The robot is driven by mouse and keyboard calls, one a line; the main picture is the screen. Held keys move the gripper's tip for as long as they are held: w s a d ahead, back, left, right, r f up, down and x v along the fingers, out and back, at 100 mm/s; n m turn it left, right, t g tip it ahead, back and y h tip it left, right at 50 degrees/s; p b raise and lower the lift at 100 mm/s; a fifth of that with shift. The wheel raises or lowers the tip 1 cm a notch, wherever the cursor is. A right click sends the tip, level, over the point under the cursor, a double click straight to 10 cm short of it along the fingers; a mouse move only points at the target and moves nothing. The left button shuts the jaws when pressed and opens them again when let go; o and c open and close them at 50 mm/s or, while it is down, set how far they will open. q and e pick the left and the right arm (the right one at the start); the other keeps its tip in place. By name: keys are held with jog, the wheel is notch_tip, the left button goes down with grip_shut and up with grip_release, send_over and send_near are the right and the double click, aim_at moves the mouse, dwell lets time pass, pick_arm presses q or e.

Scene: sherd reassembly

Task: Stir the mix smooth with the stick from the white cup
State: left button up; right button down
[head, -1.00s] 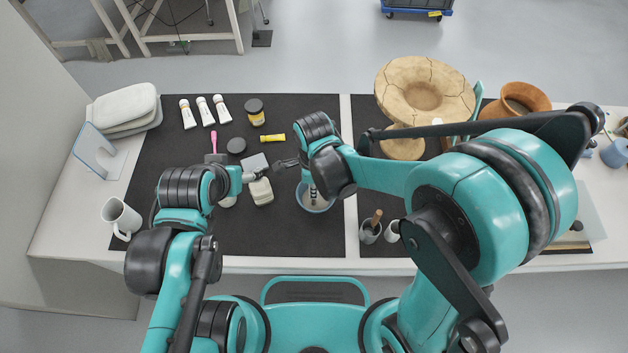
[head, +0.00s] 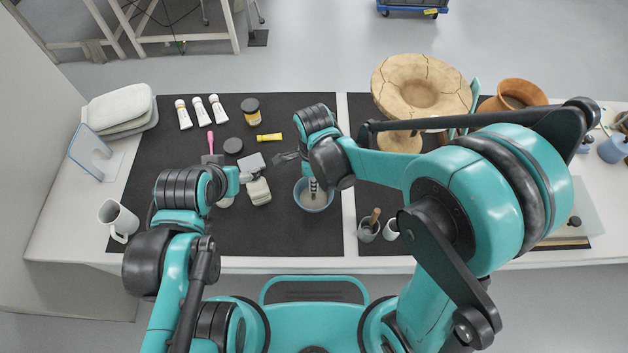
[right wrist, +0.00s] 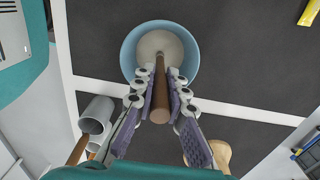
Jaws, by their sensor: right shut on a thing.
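A blue bowl (head: 325,203) stands on the dark mat, and it also shows in the right wrist view (right wrist: 127,55) with a smooth-looking, pale beige mix (right wrist: 152,42) inside. My right gripper (head: 314,187) points down over the bowl. In the right wrist view my right gripper (right wrist: 161,92) is shut on a brown stick (right wrist: 160,95), whose far end reaches into the mix. A small white cup (head: 391,230) stands right of the bowl. My left gripper (head: 249,178) is low over the mat left of the bowl; its fingers are too small to read.
A grey cup (head: 367,233) with a wooden handle stands beside the white cup. A large cracked clay vessel (head: 415,75) stands behind right. A white mug (head: 120,217) is far left.

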jog(key=shift+r+p, duration=3.55)
jog(key=shift+r, duration=1.2)
jog(key=shift+f, duration=0.1)
